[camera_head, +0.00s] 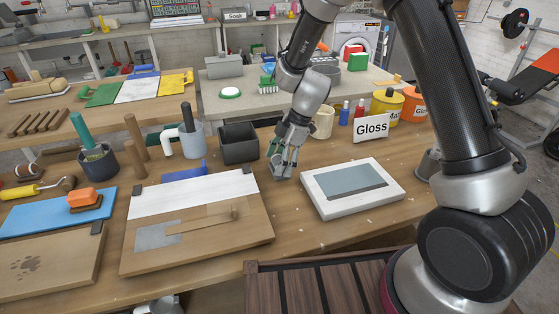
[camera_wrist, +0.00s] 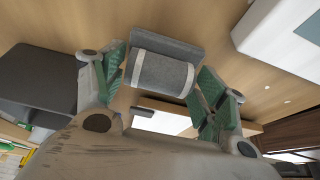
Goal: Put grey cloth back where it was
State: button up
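In the head view my gripper (camera_head: 284,166) points down, low over the bench, between the black bin and the white-framed panel. There the cloth is mostly hidden by the gripper.
A black bin (camera_head: 239,145) stands left of my gripper, and a white-framed panel (camera_head: 315,192) lies to the right. A wooden board (camera_head: 200,255) with a white strip is in front left. A cream mug (camera_head: 323,121), Gloss sign (camera_head: 371,127) and paint tins (camera_head: 387,105) stand behind right.

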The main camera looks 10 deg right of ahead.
dwell(0.3)
jog(key=s+d+r+m+t, duration=0.1)
jog(key=d+r+m, duration=0.1)
jog(key=d+r, duration=0.55)
jog(key=s+d+r+m, duration=0.2)
jog(key=d+r, duration=0.2)
jog(key=r, duration=0.7)
jog(key=s+d+r+m+t+h, duration=0.2)
jog(key=s+d+r+m, duration=0.2)
jog(key=s+d+m, duration=0.4)
jog(key=s+d+r+m+t+h, duration=0.2)
jog(key=s+d+r+m, duration=0.3)
jog(key=s, duration=0.8)
jog(key=d+m, duration=0.3)
jog(key=d, duration=0.1)
jog(key=shift+s+d+h, duration=0.3)
jog(key=shift+d, duration=0.05)
